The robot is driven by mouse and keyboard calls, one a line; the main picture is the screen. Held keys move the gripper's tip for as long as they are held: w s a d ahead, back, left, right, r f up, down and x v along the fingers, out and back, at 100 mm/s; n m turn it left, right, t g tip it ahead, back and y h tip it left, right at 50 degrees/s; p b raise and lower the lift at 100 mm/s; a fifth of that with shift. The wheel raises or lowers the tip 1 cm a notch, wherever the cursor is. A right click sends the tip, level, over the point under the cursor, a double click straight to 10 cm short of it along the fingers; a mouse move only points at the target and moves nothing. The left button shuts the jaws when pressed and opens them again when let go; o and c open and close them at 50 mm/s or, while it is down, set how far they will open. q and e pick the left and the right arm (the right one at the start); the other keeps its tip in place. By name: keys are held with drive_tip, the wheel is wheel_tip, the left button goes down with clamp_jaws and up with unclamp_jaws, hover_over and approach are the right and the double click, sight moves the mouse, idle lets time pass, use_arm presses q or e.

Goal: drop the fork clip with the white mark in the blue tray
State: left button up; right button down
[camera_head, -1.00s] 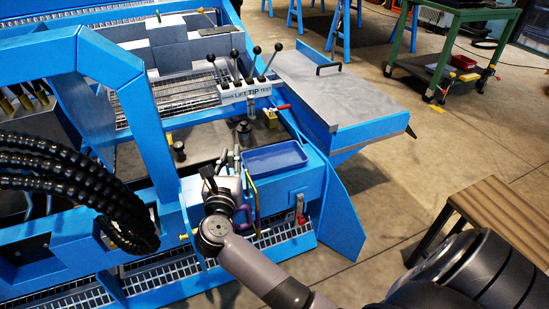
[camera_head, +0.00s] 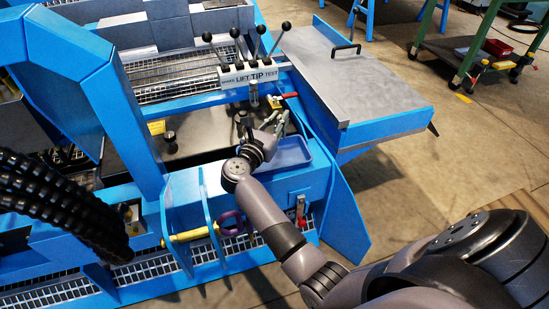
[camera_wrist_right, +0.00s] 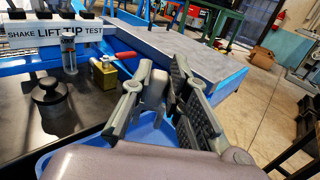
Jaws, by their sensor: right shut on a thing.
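My right gripper (camera_head: 277,123) is above the back part of the blue tray (camera_head: 297,150). In the right wrist view, its fingers (camera_wrist_right: 162,85) are close together over the tray (camera_wrist_right: 88,144). No other fork clip can be made out clearly. My left gripper is out of view.
A lever block (camera_head: 248,74) labelled LIFT TIP TEST stands behind the tray. A brass block (camera_wrist_right: 105,74), a dark round knob (camera_wrist_right: 51,93) and a red handle (camera_head: 290,95) are nearby. A grey side table (camera_head: 345,70) is at right. A purple ring (camera_head: 231,223) is in front.

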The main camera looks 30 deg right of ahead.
use_arm(q)
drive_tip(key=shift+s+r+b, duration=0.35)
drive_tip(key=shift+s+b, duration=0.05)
drive_tip(key=shift+b, duration=0.8)
use_arm(e)
wheel_tip(320, 180, down, 4)
drive_tip(key=shift+f, duration=0.15)
drive_tip(key=c, duration=1.5)
unclamp_jaws()
drive_tip(key=shift+o, duration=0.2)
wheel_tip(320, 180, up, 10)
